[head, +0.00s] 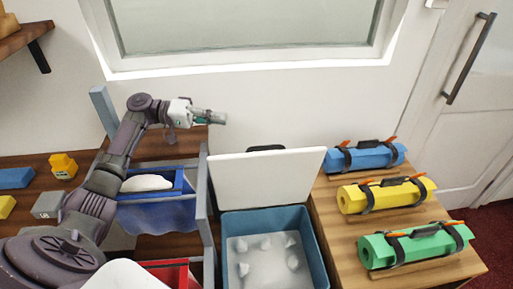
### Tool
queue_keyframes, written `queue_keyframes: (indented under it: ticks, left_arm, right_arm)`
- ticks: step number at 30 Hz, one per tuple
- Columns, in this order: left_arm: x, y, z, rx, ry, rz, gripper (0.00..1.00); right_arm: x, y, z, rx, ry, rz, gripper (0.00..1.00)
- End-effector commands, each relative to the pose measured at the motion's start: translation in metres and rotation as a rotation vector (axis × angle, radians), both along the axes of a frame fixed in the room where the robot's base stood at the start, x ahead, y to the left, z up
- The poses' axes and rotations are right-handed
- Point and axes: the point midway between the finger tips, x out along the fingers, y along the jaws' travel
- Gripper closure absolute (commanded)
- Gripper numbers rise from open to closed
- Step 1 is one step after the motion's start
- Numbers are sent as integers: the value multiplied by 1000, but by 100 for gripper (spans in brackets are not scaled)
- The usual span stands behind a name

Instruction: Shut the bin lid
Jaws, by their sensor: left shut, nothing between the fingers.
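The bin (317,248) is a blue-grey open box at the bottom middle of the head view. Several small pale lumps lie on its light floor. Its white lid (268,178) stands up, tilted back at the bin's far edge, so the bin is open. My left gripper (220,118) is shut and empty. It is held in the air to the upper left of the lid, in front of the wall below the window, apart from the lid. My right gripper is not in view.
Blue (366,157), yellow (387,195) and green (416,246) strapped rolls lie on a wooden counter right of the bin. Blocks (63,166) lie farther left.

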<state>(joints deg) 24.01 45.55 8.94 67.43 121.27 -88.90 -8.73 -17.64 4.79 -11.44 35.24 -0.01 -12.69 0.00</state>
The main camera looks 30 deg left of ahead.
Motion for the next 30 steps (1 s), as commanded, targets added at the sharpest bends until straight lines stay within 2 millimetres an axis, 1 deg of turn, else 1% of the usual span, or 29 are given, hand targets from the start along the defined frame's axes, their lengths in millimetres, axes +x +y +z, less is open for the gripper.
queue_keyframes:
  ticks: [1,2,5,8,11,21,22,24,27,30]
  left_arm:
    - [0,0,-12,0,0,0,100]
    - [0,0,-13,0,0,0,100]
    - [1,-3,-13,1,-1,-1,100]
    - [5,-11,-11,0,0,-2,100]
    - [11,-26,-11,-1,0,-4,100]
    - [42,-92,-16,-2,-1,-3,100]
    - [41,-95,-18,-1,1,-2,100]
    - [30,-100,-24,1,5,-2,100]
    - [21,-107,-28,1,3,-1,100]
    - [16,-111,-32,0,1,0,100]
  right_arm:
    - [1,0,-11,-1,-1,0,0]
    - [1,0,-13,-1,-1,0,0]
    - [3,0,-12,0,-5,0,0]
    - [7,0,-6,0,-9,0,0]
    - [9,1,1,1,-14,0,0]
    - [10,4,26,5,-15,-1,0]
    - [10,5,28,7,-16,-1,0]
    - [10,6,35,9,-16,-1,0]
    - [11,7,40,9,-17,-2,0]
    - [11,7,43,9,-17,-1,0]
